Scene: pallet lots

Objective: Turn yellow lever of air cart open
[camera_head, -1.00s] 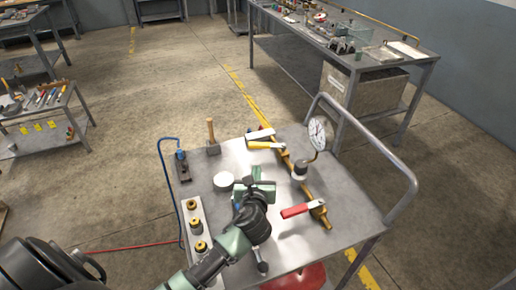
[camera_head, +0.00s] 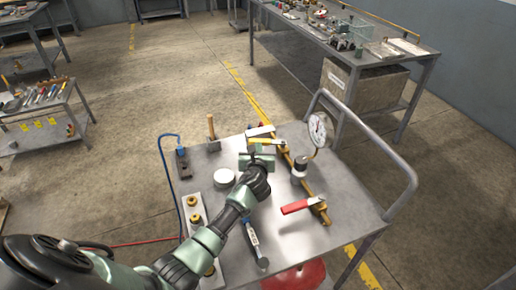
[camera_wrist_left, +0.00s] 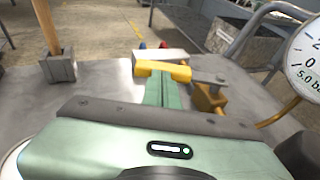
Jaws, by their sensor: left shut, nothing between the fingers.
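The yellow lever (camera_head: 268,141) is on the brass pipe (camera_head: 313,189) at the back of the cart top (camera_head: 322,236), and points left across the pipe. In the left wrist view the yellow lever (camera_wrist_left: 163,69) lies just beyond my fingertips. My left gripper (camera_head: 255,150) is shut and empty, at the near side of the lever. In the left wrist view its green fingers (camera_wrist_left: 163,82) overlap the lever's near edge; I cannot tell whether they touch it. My right gripper is not in view.
A red lever (camera_head: 299,206) sits at the pipe's near end. A pressure gauge (camera_head: 317,130) stands right of the pipe. A wooden-handled tool (camera_head: 211,128), a white round disc (camera_head: 224,177) and brass fittings (camera_head: 193,201) are at left. The cart's handrail (camera_head: 375,150) curves along the right.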

